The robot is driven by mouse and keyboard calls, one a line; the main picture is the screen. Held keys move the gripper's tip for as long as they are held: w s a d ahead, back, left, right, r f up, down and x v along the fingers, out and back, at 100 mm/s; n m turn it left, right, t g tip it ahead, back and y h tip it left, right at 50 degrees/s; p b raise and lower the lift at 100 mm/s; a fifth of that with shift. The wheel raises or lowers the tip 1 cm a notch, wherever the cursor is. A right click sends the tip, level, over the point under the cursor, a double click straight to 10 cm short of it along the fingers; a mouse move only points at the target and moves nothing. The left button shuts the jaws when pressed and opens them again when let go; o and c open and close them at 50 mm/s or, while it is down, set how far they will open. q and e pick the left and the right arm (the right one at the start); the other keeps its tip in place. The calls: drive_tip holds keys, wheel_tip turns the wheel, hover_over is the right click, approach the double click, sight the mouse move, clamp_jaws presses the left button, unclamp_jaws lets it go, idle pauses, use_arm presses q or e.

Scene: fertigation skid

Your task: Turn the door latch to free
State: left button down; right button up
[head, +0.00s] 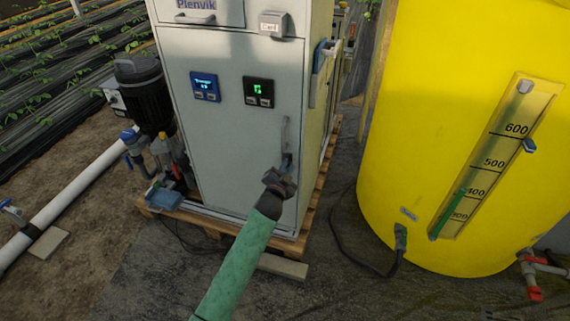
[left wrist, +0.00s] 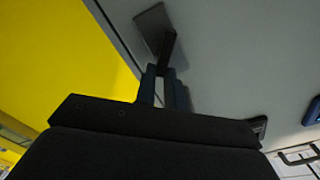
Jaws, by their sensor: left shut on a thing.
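The door latch (left wrist: 155,28) shows in the left wrist view as a dark plate on the grey cabinet door, with a short lever running to my fingers. My left gripper (left wrist: 163,88) is shut on that lever. In the head view my left gripper (head: 287,163) is at the lower right of the cabinet door (head: 235,155), just below an upright grey handle (head: 284,133). There the gripper hides much of the latch, and I cannot tell its turned angle. The door looks closed. My right gripper is in neither view.
A yellow tank (head: 445,120) with a level scale stands to the right. A dark pump (head: 143,95) and white pipe (head: 70,200) are at the left. The cabinet stands on a wooden pallet (head: 205,222). A cable (head: 350,250) lies on the ground between cabinet and tank.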

use_arm(q)
drive_tip(key=m, duration=0.2)
drive_tip(key=shift+s+d+f+m+p, duration=0.1)
drive_tip(key=shift+d+f+m+p, duration=0.15)
drive_tip(key=shift+m+p, duration=0.15)
drive_tip(key=m, duration=0.2)
drive_tip(key=shift+d+f+m, duration=0.15)
drive_tip(key=shift+f+m, duration=0.1)
drive_tip(key=shift+m, duration=0.15)
drive_tip(key=shift+s+d+f+m, duration=0.1)
drive_tip(key=shift+f+m, duration=0.15)
drive_tip(key=shift+m, duration=0.85)
drive_tip(key=shift+f+m, duration=0.2)
drive_tip(key=shift+m, duration=0.9)
drive_tip(key=c, duration=1.5)
unclamp_jaws()
drive_tip(key=shift+c, duration=0.2)
drive_tip(key=shift+o, duration=0.3)
